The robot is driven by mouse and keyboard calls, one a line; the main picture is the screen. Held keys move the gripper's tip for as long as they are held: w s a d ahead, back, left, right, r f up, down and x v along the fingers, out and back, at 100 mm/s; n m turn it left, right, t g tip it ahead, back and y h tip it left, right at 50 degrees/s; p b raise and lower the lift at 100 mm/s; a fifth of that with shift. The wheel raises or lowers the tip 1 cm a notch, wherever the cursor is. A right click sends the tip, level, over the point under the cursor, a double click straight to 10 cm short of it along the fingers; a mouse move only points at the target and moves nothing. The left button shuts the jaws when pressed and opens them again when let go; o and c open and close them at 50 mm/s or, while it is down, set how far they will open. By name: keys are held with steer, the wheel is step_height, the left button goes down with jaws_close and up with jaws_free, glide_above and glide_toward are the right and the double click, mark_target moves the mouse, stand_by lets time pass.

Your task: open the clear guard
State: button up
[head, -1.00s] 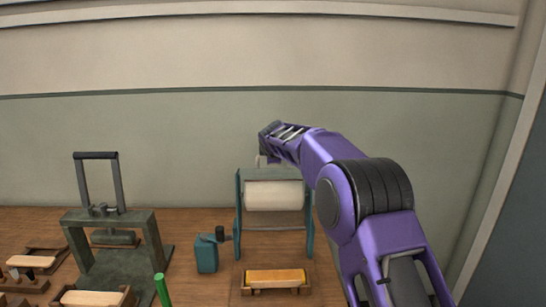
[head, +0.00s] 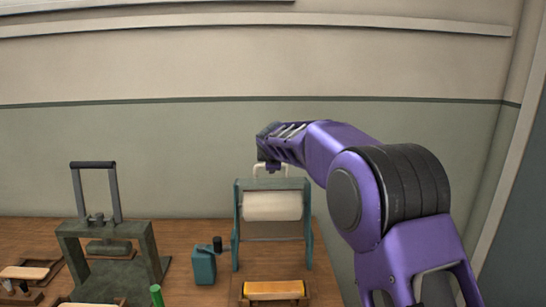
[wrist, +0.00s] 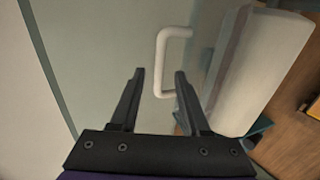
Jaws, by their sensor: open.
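The clear guard (wrist: 205,38) is a faint see-through pane with a white U-shaped handle (wrist: 160,65). It belongs to the teal-framed roller stand (head: 237,225), which holds a white roll (head: 272,207). In the head view the handle (head: 257,170) shows at the top of the stand, just under my gripper (head: 272,168). In the wrist view my gripper (wrist: 158,75) is open, its two dark fingers apart. The handle appears between and just beyond the fingertips, with nothing gripped. Whether a finger touches the handle cannot be told.
A teal can (head: 204,266) stands left of the roller stand. A wooden tray (head: 275,301) with a yellow-edged block (head: 274,288) lies in front. A dark green press (head: 110,235) with a tall handle stands further left. The wall is close behind.

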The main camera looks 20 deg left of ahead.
steer(key=v, duration=1.2)
steer(key=shift+b, duration=0.45)
steer(key=shift+s, duration=0.1)
